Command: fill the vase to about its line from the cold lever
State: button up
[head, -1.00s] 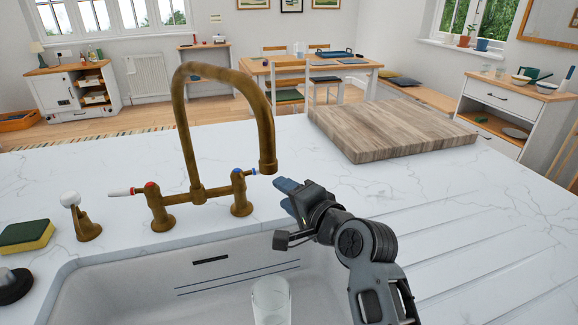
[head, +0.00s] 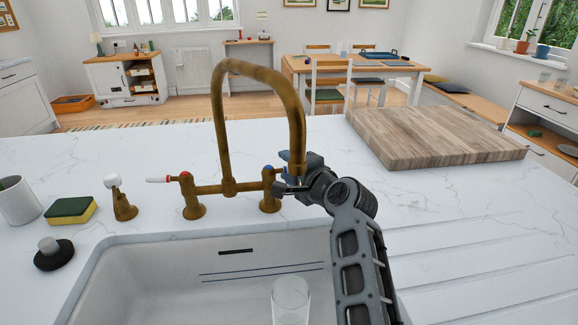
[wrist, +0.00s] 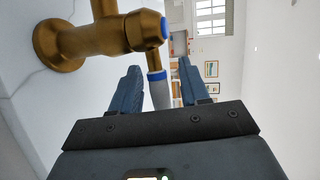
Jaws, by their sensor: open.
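The brass tap (head: 228,130) stands behind the sink, its spout arching to the right. The cold lever (wrist: 159,92), white with a blue band, projects from the blue-marked right valve (head: 269,190). My gripper (head: 288,166) is at this valve. In the wrist view my gripper (wrist: 158,74) is open, and the lever shows between its two blue fingers; I cannot tell whether either touches it. In the head view the gripper hides the lever. The clear glass vase (head: 290,298) stands in the sink below the tap; its line and any water are not discernible. No stream shows from the spout.
The white sink (head: 120,285) lies in front of the tap. The red-marked hot lever (head: 160,180) is left of it. A sponge (head: 70,209), a black stopper (head: 54,254) and a cup (head: 17,200) are further left. A wooden board (head: 435,137) lies back right.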

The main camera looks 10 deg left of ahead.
jog(key=shift+w+a, duration=0.1)
jog(key=shift+c, duration=0.2)
grip_shut()
dwell(0.5)
